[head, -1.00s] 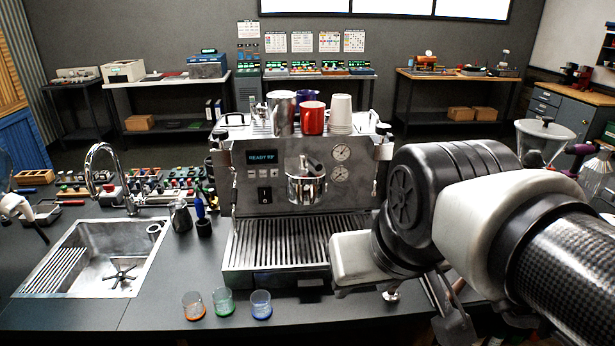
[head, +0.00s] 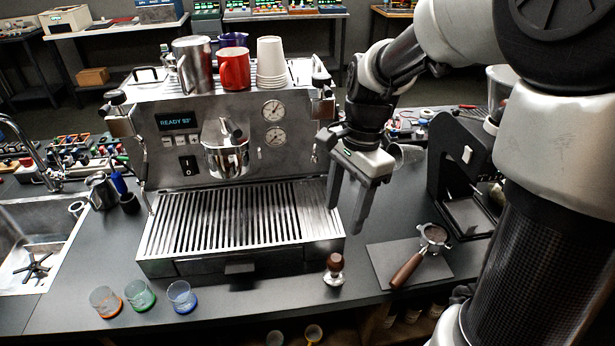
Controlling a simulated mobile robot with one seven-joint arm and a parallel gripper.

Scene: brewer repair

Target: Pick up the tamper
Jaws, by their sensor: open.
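The tamper (head: 334,270) stands upright on the dark counter, just off the front right corner of the espresso machine. It has a round brown wooden handle on top and a metal base. My gripper (head: 346,220) is open and empty, its two fingers pointing down. In the picture it hangs above the tamper and slightly to the right, beside the right side of the espresso machine (head: 240,220). It does not touch the tamper.
A portafilter (head: 420,252) with a wooden handle lies on a dark mat (head: 383,262) right of the tamper. A grinder (head: 462,165) stands behind it. Orange, green and blue-based glasses (head: 181,297) stand at the front left. Cups sit on the machine.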

